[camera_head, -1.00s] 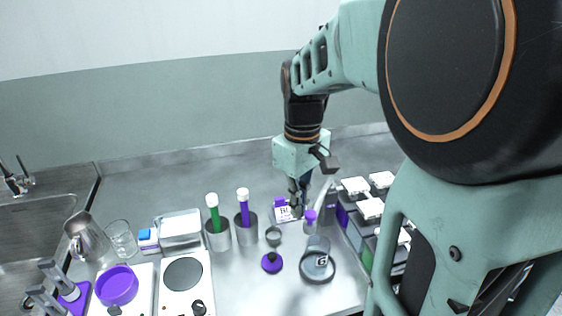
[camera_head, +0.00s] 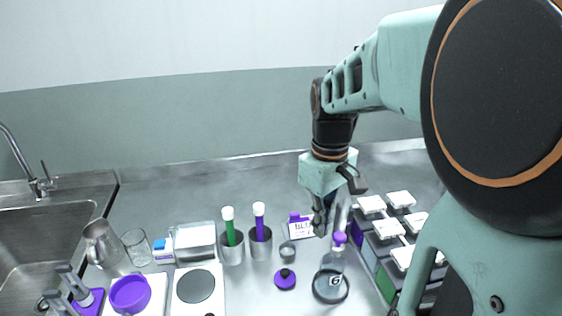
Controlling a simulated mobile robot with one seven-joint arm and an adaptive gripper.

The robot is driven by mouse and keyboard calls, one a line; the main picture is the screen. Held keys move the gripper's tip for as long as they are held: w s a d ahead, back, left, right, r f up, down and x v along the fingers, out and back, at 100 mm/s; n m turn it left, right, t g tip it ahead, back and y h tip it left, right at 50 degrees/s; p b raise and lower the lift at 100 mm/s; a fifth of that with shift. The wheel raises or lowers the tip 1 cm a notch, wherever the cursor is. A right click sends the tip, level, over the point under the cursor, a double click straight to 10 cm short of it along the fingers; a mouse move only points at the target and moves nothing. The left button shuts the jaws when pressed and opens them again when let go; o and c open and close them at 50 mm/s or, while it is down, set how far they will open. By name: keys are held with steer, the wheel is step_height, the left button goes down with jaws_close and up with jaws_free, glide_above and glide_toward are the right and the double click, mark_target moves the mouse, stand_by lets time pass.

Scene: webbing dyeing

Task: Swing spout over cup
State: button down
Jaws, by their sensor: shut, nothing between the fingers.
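A small grey cup (camera_head: 288,251) stands on the steel counter, left of and below my gripper in the picture. My gripper (camera_head: 320,229) points down, shut and empty, beside a white-labelled, purple-topped item (camera_head: 300,227). I cannot tell whether its fingertips touch anything. No spout shows clearly near the cup; something may be hidden behind my gripper. A curved tap (camera_head: 17,150) stands at the sink on the far left, well away from the cup.
A flask with a purple stopper (camera_head: 330,287) stands close in front of my gripper. A rack with white lids (camera_head: 387,228) is to the right. Steel cups holding a green tube (camera_head: 229,225) and a purple tube (camera_head: 259,222) stand left. A purple lid (camera_head: 285,280) lies in front.

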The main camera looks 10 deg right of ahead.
step_height(320, 180, up, 6)
steer(key=p, duration=0.5)
steer(key=shift+w+a+r, duration=0.2)
steer(key=shift+a+r, duration=0.05)
steer(key=shift+a, duration=0.15)
steer(key=shift+w, duration=0.1)
